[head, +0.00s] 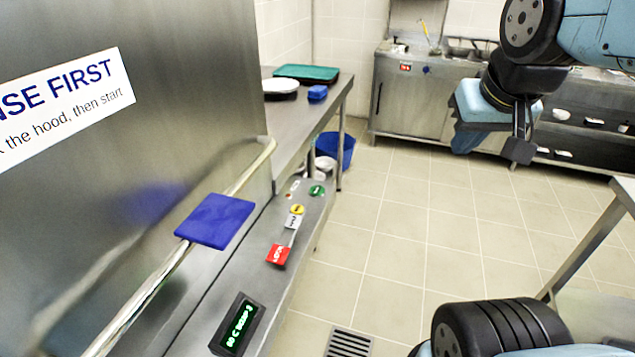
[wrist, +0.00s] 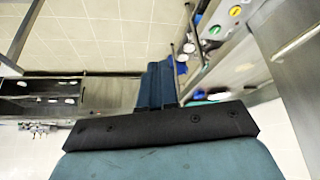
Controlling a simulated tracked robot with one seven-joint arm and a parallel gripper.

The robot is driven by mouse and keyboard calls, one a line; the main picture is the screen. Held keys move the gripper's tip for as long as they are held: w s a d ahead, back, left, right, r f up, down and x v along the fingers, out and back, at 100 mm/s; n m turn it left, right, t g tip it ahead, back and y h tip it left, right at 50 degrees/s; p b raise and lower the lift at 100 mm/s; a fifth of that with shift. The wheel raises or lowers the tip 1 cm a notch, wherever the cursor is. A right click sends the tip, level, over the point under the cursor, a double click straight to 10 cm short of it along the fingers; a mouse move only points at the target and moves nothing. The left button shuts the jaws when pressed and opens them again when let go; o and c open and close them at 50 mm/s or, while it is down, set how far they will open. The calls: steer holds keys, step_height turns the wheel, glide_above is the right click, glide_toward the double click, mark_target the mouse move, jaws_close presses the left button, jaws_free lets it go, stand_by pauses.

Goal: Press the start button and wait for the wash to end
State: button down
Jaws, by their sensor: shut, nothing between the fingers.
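The steel dishwasher hood (head: 190,80) fills the left of the head view, with a bar handle (head: 150,275) carrying a blue pad (head: 215,220). On the ledge below is a green round button (head: 316,190), with a yellow one (head: 297,209) nearer me. A red tag (head: 278,254) on a pale lever and a display (head: 238,325) with green characters, too small to read surely, sit closer. The green button also shows in the wrist view (wrist: 214,30). My gripper (head: 518,150) is shut and empty, raised over the floor, well right of the buttons and apart from them.
A steel counter (head: 335,92) beyond the hood bears a green tray (head: 306,73), white plates and a blue item. A blue bucket (head: 338,149) stands below. A sink unit is at the back and a table edge at right. The tiled floor between is clear.

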steer(key=w+a+f+t+h, duration=0.1)
steer(key=w+f+h, duration=0.15)
steer(key=w, duration=1.15)
steer(key=y, duration=0.9)
glide_above(320, 191)
step_height(320, 191, down, 21)
steer(key=shift+f, duration=4.4)
